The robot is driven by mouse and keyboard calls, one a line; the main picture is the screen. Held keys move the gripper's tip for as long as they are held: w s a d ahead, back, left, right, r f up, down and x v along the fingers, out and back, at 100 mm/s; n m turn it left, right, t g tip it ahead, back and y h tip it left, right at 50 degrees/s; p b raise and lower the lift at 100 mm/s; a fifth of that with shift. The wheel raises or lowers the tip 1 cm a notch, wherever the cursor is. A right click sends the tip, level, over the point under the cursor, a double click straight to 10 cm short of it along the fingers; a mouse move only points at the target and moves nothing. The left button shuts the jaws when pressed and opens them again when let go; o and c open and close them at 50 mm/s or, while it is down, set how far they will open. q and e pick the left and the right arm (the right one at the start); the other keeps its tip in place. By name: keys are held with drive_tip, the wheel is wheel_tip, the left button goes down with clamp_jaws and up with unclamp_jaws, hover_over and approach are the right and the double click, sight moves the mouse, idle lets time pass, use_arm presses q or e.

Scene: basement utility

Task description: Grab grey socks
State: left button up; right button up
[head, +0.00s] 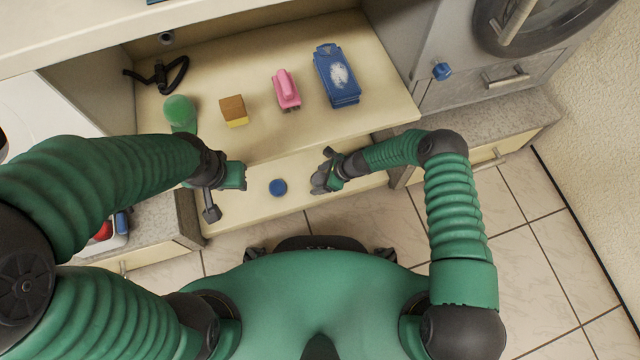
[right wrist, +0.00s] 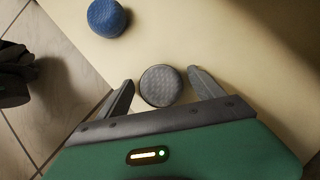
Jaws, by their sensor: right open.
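The grey socks (right wrist: 161,87), rolled into a ball, lie on the pale lower shelf in the right wrist view. My right gripper (right wrist: 161,76) is open, with one finger on each side of the ball and a small gap visible on both sides. In the head view my right gripper (head: 322,176) is low over the lower shelf, and the grey ball is hard to tell from the dark fingers there. A blue sock ball (head: 278,187) lies to its left; it also shows in the right wrist view (right wrist: 107,17). My left gripper (head: 222,192) hangs at the shelf's left; its jaw opening is unclear.
A washing machine (head: 450,60) stands right. Tiled floor lies in front.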

drive_tip(key=shift+w+a, duration=0.1)
drive_tip(key=shift+c, duration=0.5)
drive_tip(key=c, duration=1.4)
drive_tip(key=shift+r, duration=0.1)
